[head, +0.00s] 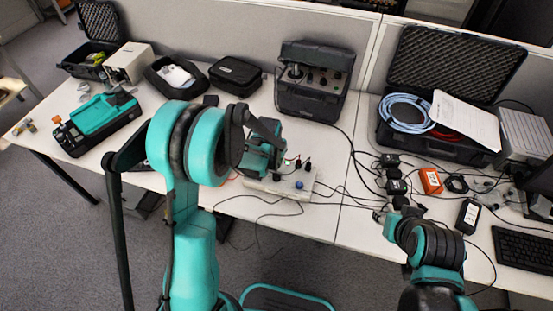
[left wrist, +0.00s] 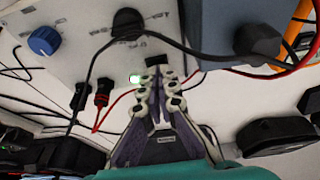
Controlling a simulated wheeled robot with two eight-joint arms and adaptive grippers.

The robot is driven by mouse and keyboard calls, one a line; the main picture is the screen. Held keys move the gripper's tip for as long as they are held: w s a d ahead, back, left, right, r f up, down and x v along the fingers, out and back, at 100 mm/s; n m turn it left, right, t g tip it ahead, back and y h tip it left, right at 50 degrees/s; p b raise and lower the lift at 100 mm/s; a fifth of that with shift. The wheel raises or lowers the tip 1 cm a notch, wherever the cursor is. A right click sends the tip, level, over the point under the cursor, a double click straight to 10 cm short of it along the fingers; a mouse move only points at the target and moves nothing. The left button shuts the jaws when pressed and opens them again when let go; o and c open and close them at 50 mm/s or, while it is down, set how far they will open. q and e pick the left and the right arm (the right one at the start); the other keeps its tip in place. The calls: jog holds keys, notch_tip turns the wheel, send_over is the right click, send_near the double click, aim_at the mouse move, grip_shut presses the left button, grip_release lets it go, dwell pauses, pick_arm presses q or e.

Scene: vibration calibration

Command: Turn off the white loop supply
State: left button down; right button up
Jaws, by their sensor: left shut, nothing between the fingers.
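The white supply box (head: 280,187) stands near the table's front edge, with a blue knob (head: 299,184) and dark plugs on top. The left wrist view shows its white panel (left wrist: 85,65), a blue knob (left wrist: 44,40), a lit green lamp (left wrist: 135,79), a small black switch-like part (left wrist: 156,60), and black and red plugs (left wrist: 102,92). My left gripper (left wrist: 158,78) is shut and empty, its tips close to the black part and beside the lamp; contact is unclear. In the head view its fingers are mostly hidden. My right gripper (head: 381,214) is over the right table; its jaws are too small to judge.
Cables (left wrist: 190,50) cross the panel close to my left fingers. A black instrument case (head: 312,85) stands behind the box. At right are an open foam-lined case (head: 455,60), an orange device (head: 431,181) and a keyboard (head: 525,250). A teal-and-black unit (head: 98,120) sits left.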

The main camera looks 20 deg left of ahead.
pick_arm(q)
jog(key=v, duration=0.1)
jog(key=p+v, duration=0.1)
jog(key=v, duration=0.1)
jog(key=p+v, duration=0.1)
jog(key=shift+w+d+r, duration=0.1)
jog(key=shift+w+r, duration=0.2)
jog(key=p+v, duration=0.3)
jog(key=v, duration=0.5)
jog(key=shift+s+r, duration=0.3)
pick_arm(e)
jog(key=r, duration=0.5)
jog(key=shift+s+r, duration=0.3)
jog(key=shift+s, duration=0.1)
